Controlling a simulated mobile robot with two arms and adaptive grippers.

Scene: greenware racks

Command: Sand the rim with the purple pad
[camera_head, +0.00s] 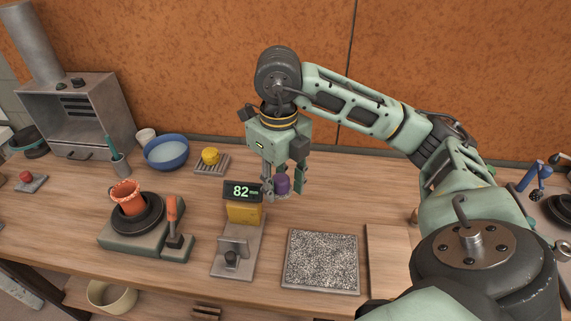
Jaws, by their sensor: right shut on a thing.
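My right gripper (285,185) points down over the back middle of the bench and is shut on the purple pad (283,183). The pad is held between the fingers behind the display; its lower part is hard to make out. An orange-red cup with an uneven rim (127,196) sits at the left on a dark round wheel (137,217), well apart from the gripper. My left gripper is not in view.
A display reading 82 (242,191) stands in front of the gripper. A speckled grey plate (321,261) lies at front centre. An orange-handled lever (172,219) stands beside the wheel. A blue bowl (166,153) and a yellow pad on a rack (210,157) are behind.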

